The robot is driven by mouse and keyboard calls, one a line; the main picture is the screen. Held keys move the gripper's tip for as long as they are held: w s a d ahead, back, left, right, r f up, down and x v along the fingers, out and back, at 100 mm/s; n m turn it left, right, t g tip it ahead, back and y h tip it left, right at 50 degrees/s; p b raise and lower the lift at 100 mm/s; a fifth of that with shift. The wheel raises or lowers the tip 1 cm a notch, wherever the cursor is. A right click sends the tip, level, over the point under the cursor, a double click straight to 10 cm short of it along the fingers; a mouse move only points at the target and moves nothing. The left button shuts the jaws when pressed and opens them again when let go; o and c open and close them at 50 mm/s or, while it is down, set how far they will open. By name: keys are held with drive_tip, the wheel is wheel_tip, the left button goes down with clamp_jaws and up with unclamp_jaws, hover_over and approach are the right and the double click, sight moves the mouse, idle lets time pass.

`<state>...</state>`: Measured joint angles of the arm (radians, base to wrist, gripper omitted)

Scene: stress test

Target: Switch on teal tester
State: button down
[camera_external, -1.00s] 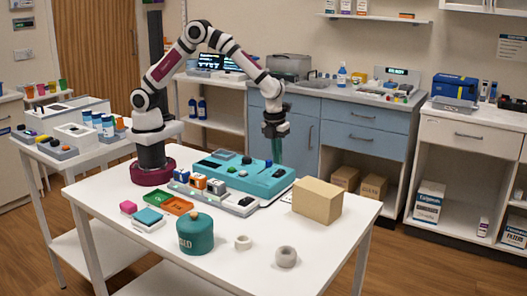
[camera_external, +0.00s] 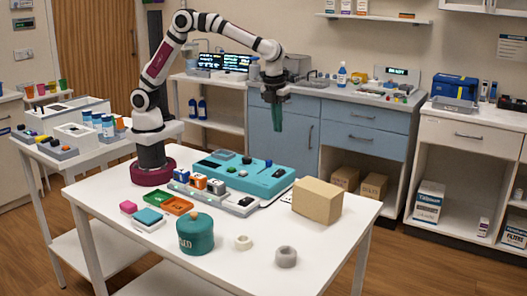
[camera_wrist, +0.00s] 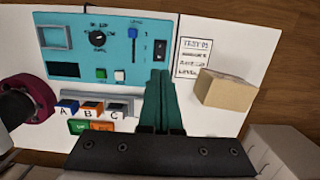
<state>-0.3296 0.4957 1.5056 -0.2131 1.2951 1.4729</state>
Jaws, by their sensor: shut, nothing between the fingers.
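The teal tester (camera_external: 262,184) lies on the white table, right of my base. In the wrist view its teal face (camera_wrist: 112,64) shows a black round knob (camera_wrist: 97,38), a blue slider (camera_wrist: 133,34), a black rocker switch (camera_wrist: 160,50), a dark display and two small buttons, one green and one white. My gripper (camera_external: 278,128) is above the tester's right side, clear of it. In the wrist view its teal fingers (camera_wrist: 161,76) are together and empty, with tips just below the rocker switch in the picture. I cannot tell the switch's position.
A cardboard box (camera_external: 317,202) stands right of the tester, near a printed card (camera_wrist: 193,52). Blocks marked A, B and C (camera_wrist: 92,108) sit on a grey strip before the tester. A teal canister (camera_external: 195,236) and two rings stand nearer the front.

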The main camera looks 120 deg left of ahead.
sight(280, 170)
drive_tip(key=f, duration=0.4)
drive_tip(key=a+f, duration=0.1)
drive_tip(key=f, duration=0.4)
drive_tip(key=a+f, duration=0.1)
drive_tip(key=f, duration=0.4)
drive_tip(key=shift+a+f, duration=0.1)
drive_tip(key=shift+f, duration=0.1)
drive_tip(key=shift+d+r, duration=0.2)
drive_tip(key=shift+d, duration=0.6)
